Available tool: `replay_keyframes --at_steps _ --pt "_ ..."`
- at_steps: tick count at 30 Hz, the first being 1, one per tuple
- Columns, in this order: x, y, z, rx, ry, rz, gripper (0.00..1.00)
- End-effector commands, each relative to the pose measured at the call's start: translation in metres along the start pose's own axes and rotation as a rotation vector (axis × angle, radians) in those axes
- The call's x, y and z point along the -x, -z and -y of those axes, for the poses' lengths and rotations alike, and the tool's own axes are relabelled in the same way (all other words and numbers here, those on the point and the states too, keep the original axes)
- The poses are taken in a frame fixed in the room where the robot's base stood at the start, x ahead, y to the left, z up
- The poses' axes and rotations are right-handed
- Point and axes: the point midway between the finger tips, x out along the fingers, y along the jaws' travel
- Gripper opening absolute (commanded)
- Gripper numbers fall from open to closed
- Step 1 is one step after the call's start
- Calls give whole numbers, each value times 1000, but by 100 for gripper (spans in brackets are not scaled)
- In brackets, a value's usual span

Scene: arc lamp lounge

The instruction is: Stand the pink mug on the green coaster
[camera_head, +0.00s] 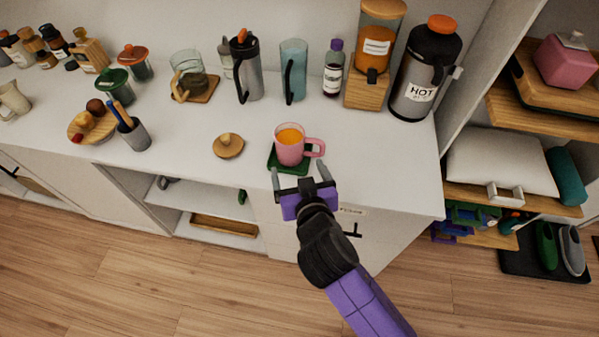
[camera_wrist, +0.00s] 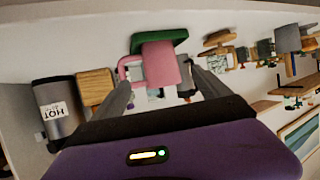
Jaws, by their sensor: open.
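The pink mug (camera_head: 289,149), with orange contents, stands upright on the green coaster (camera_head: 274,164) near the counter's front edge. Its handle points right in the head view. The wrist view, turned over, shows the mug (camera_wrist: 162,66) against the coaster (camera_wrist: 165,37), with the handle on the left. My gripper (camera_head: 303,175) is open at the counter's front edge, just in front of the mug. Its two fingers are apart and nothing is held between them. In the wrist view the fingertips (camera_wrist: 165,80) lie to either side of the mug; whether they touch it I cannot tell.
A wooden lid-like disc (camera_head: 228,146) lies left of the coaster. Behind stand a tall steel mug (camera_head: 247,75), a blue pitcher (camera_head: 293,75), a small bottle (camera_head: 333,75) and a flask marked HOT (camera_head: 425,75). The white counter (camera_head: 380,165) is clear to the right.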

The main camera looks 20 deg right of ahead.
Motion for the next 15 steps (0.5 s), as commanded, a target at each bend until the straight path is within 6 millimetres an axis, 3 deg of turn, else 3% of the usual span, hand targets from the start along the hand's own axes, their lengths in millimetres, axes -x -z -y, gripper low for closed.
replay_keyframes --at_steps 11,15 --pt "7 -1 -1 1 1 1 87" --pt "22 -20 -6 17 32 14 87"
